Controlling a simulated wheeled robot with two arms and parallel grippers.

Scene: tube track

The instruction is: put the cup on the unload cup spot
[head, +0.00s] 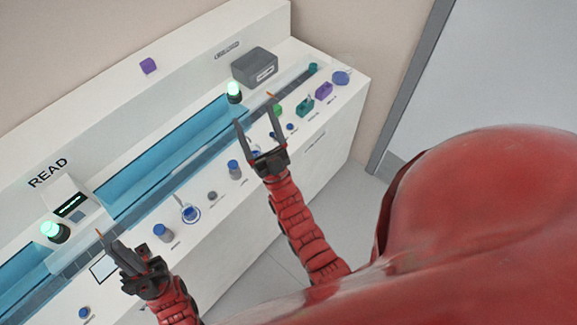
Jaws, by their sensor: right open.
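Several small blue cup-like pieces stand along the front ledge of the white bench; their labels are too small to read, so I cannot tell which is the task's cup or which place is the unload cup spot. One blue piece (190,213) sits in a pale ring. Blue cylinders stand on either side of it, one to the left (161,232) and one to the right (235,169). My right gripper (256,114) is open and empty over the bench, near the green-lit lamp. My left gripper (112,244) is over the lower left of the bench, seen nearly edge-on, its finger gap unclear.
A clear-walled blue track (170,158) runs along the bench. A grey box (254,66), a small screen (71,205) and two green-lit lamps (233,92) (54,231) stand beside it. Green and purple blocks (305,107) (324,90) and a blue disc (342,78) sit at the right end.

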